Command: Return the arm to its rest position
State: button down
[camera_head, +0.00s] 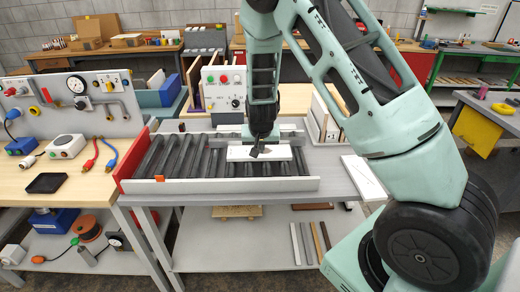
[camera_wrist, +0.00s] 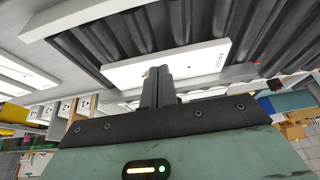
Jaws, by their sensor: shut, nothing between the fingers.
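My arm reaches from the lower right of the head view to over the roller conveyor. My gripper (camera_head: 257,150) points down above a white board (camera_head: 272,154) that lies across the rollers. In the wrist view my gripper (camera_wrist: 158,76) is shut and empty, with its fingertips overlapping the near edge of the white board (camera_wrist: 190,58). Whether the fingertips touch the board, I cannot tell.
The conveyor (camera_head: 187,158) has a pale front rail and a red end plate at left. Another white board (camera_head: 364,177) lies on the grey table to the right. A control box (camera_head: 224,88) stands behind the conveyor. A tool bench (camera_head: 95,176) is at left.

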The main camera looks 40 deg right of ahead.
jog(key=shift+r, duration=0.45)
jog(key=s+a+r+n+g+y+b, duration=0.1)
jog(key=s+a+r+n, duration=0.15)
jog(key=s+a, duration=0.4)
jog(key=s+a+r+n+y+b, duration=0.1)
jog(key=s+a+r+n+y, duration=0.15)
jog(key=a, duration=0.75)
jog(key=s+a+r+n+g+y+b, duration=0.1)
jog(key=s+a+r+n, duration=0.15)
jog(key=s+a, duration=0.4)
jog(key=s+a+r+n, duration=0.1)
jog(key=s+n, duration=0.1)
jog(key=s, duration=0.4)
jog(key=s+a+r+n+g+h+b, duration=0.1)
jog(key=s+a+n, duration=0.1)
jog(key=s, duration=0.4)
jog(key=s+a+r+n+g, duration=0.1)
jog(key=s+a+n, duration=0.1)
jog(key=s, duration=0.4)
jog(key=shift+r+n+b, duration=0.35)
jog(key=shift+n, duration=0.2)
